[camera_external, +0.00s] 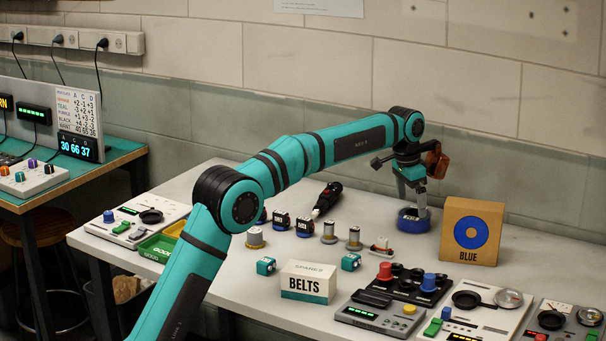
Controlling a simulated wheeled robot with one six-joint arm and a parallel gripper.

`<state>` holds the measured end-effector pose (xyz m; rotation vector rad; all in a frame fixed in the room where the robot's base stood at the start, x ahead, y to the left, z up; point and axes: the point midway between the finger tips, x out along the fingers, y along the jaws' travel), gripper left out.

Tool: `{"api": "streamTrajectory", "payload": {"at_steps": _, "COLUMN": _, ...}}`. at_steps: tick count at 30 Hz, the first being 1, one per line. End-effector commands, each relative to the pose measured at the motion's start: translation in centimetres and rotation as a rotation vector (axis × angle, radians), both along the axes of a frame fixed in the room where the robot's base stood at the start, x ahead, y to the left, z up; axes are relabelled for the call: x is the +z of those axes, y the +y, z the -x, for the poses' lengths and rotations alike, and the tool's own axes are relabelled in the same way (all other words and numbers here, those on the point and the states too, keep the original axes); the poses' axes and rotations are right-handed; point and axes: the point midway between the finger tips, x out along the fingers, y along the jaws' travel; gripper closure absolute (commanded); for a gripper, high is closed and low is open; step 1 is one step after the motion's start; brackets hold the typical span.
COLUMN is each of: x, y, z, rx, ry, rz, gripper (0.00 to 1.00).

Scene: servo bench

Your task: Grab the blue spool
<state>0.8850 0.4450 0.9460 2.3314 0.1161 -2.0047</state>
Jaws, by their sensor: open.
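The blue spool (404,221) is a low, round blue thing standing on the white bench, toward the back right. My gripper (414,195) points down right above it, with its lower end at the spool's top. The fingers are small and partly merged with the spool in this view. I cannot tell whether they touch it or stand around its core. The jaws are open.
A cardboard box (487,218) marked BLUE with a blue ring stands just right of the spool. Control panels (478,308) fill the front right. Bare bench (433,262) lies in front of the spool.

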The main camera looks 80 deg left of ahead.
Motion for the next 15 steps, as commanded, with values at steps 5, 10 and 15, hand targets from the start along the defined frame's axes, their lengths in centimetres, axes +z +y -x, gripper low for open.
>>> {"api": "streamTrajectory", "payload": {"at_steps": 5, "x": -1.4, "y": 0.0, "z": -0.5, "rx": 0.000, "ry": 0.003, "rz": 0.001, "gripper": 0.00}}
{"api": "streamTrajectory", "payload": {"at_steps": 10, "x": -3.7, "y": 0.1, "z": -1.2, "rx": 0.000, "ry": 0.002, "rz": 0.001, "gripper": 0.00}}
{"api": "streamTrajectory", "payload": {"at_steps": 15, "x": -5.0, "y": 0.1, "z": -1.3, "rx": 0.000, "ry": -0.001, "rz": 0.000, "gripper": 0.00}}
